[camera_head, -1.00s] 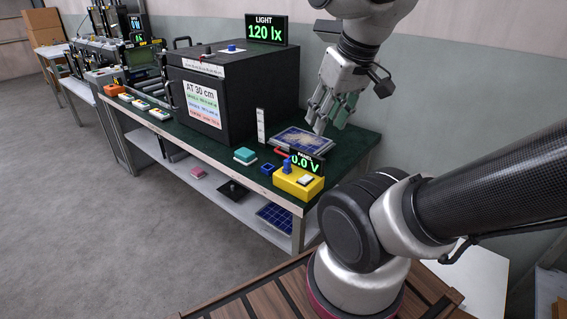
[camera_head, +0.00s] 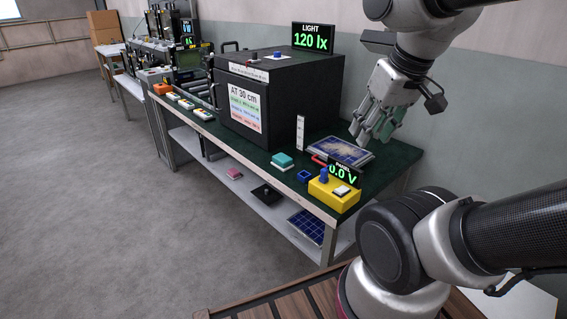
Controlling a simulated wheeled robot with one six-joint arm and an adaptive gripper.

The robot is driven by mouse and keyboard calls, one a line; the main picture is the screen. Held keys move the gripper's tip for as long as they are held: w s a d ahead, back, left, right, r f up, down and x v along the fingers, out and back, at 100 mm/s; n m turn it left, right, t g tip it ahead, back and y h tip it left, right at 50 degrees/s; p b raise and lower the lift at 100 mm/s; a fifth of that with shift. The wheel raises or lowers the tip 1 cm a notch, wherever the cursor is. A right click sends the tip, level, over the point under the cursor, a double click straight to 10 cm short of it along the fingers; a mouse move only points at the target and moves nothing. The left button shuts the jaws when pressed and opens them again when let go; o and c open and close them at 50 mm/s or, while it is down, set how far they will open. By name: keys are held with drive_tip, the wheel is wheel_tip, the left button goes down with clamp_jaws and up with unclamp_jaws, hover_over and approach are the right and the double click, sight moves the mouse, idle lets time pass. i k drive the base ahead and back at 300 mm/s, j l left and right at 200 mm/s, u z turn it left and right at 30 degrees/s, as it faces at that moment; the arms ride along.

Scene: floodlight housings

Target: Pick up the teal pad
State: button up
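The teal pad (camera_head: 282,160) is a small block with a pale lower edge. It lies on the dark green top of the workbench, near its front edge, to the right of the black box. My gripper (camera_head: 370,138) hangs at the upper right, above or just behind the solar panel, well to the right of the pad. Its fingers look spread apart, with greenish inner faces, and I see nothing held between them. The pad is in full view.
A solar panel (camera_head: 341,151), a small blue square holder (camera_head: 304,176) and a yellow meter box (camera_head: 334,193) stand right of the pad. A black box (camera_head: 262,100) stands left. A pink block (camera_head: 234,173) is on the lower shelf (camera_head: 275,212).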

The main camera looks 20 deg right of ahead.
sight(282, 162)
drive_tip(key=i+j+z, duration=0.7)
drive_tip(key=j, duration=0.2)
drive_tip(key=i+j+z, duration=0.2)
drive_tip(key=j+z, duration=0.25)
drive_tip(key=j, duration=0.25)
